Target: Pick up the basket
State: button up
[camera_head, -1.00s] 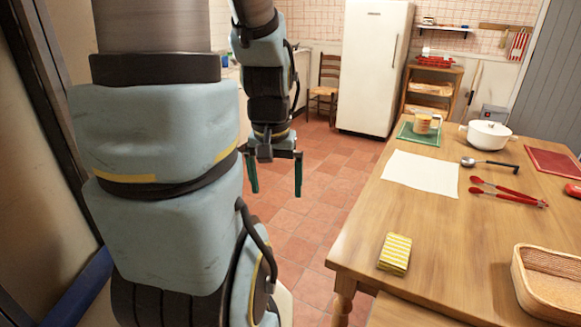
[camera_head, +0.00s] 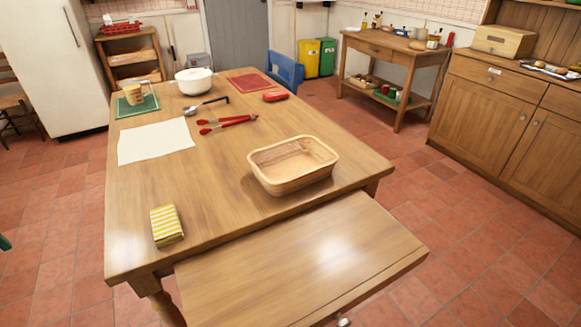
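The basket (camera_head: 302,182) is a light tan, rectangular, open-topped basket with rounded corners. It stands upright on the wooden table (camera_head: 225,195), near the table's right front corner. It looks empty. Of my gripper (camera_head: 5,242), only a small dark green fingertip shows at the left edge of the picture. It is far to the left of the basket, beyond the table's left side, and does not touch it. The rest of the gripper is out of the picture, so its opening cannot be seen.
A yellow striped sponge (camera_head: 166,225) lies at the table's front left. Red tongs (camera_head: 227,122), a ladle (camera_head: 205,104) and a white pot (camera_head: 194,81) are behind the basket. A lower wooden surface (camera_head: 300,262) juts out in front. Tiled floor (camera_head: 470,240) is free at right.

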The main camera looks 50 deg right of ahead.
aim_at(284, 168)
jog(key=k+l+u, duration=0.25)
jog(key=k, duration=0.35)
jog(key=k+l+u, duration=0.2)
jog(key=k+l, duration=0.2)
jog(key=k+l+u, duration=0.2)
jog(key=k+l, duration=0.2)
jog(key=k+l+u, duration=0.25)
jog(key=k, duration=0.25)
jog(key=k+l+u, duration=0.2)
jog(key=k, duration=0.25)
jog(key=k+l+u, duration=0.4)
jog(key=k+l, duration=0.25)
jog(key=l, duration=0.45)
jog(key=k+l+u, duration=0.4)
jog(key=k+l, duration=0.35)
jog(key=l, duration=0.15)
jog(key=k+l+u, duration=0.25)
jog(key=l, duration=0.3)
jog(key=k+l+u, duration=0.2)
jog(key=k+l, duration=0.2)
jog(key=l+u, duration=0.2)
jog(key=l, duration=0.45)
jog(key=l+u, duration=0.2)
jog(key=l, duration=0.45)
jog(key=k, duration=0.05)
